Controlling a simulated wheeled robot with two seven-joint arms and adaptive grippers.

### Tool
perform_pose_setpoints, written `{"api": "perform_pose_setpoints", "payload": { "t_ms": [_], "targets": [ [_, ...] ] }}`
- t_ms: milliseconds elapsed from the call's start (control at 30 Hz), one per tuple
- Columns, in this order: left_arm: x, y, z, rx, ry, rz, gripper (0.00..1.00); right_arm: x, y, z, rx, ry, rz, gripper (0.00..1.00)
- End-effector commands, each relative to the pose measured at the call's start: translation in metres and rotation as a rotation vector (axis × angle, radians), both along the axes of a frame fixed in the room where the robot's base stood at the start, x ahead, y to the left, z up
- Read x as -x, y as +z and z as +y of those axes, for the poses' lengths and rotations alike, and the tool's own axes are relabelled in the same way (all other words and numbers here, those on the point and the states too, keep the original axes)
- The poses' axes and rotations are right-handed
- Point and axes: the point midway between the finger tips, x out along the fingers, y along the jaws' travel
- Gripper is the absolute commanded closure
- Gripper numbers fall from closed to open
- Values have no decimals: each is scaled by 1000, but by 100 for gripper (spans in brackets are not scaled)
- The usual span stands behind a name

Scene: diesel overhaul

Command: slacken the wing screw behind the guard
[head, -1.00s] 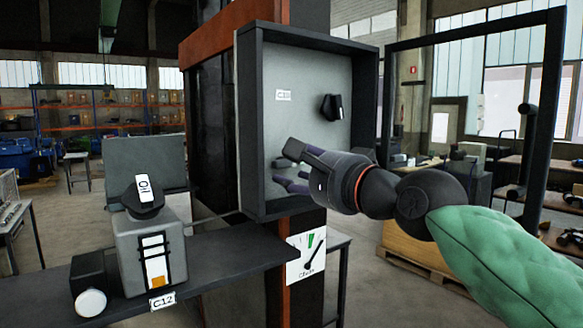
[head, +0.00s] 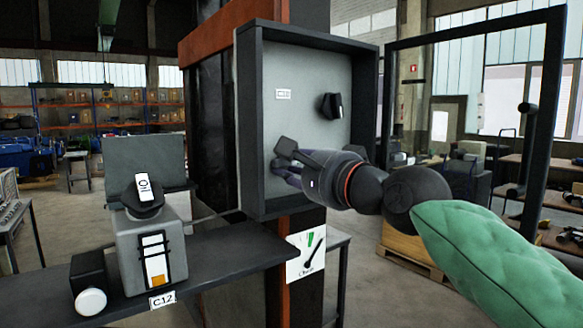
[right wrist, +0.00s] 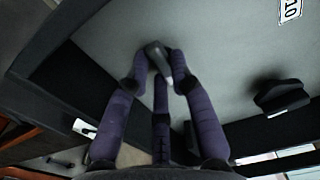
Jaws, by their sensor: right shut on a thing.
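My right gripper (head: 280,172) reaches into the shallow open-fronted box (head: 248,120) on the column, its fingers close to the back panel. In the right wrist view its purple fingers (right wrist: 157,68) are shut on a small grey piece, the wing screw (right wrist: 156,55), which stands out from the panel. In the head view the gripper hides the screw. The guard, seemingly the dark frame with a handle (head: 527,108), stands swung out to the right of the box. My left gripper is not in view.
A black knob (head: 332,106) sits on the back panel, up and right of my gripper; it also shows in the wrist view (right wrist: 281,97). A shelf (head: 225,262) at left holds a grey unit (head: 135,245). A dial card (head: 306,256) hangs below.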

Motion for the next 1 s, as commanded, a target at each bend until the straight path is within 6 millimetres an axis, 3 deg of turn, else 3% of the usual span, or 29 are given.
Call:
{"api": "perform_pose_setpoints", "payload": {
  "t_ms": [367,1000],
  "targets": [
    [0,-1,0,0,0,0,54,-1,-1,0,160,1,-113,100],
    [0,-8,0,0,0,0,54,-3,-1,-2,648,1,-467,100]
  ]
}}
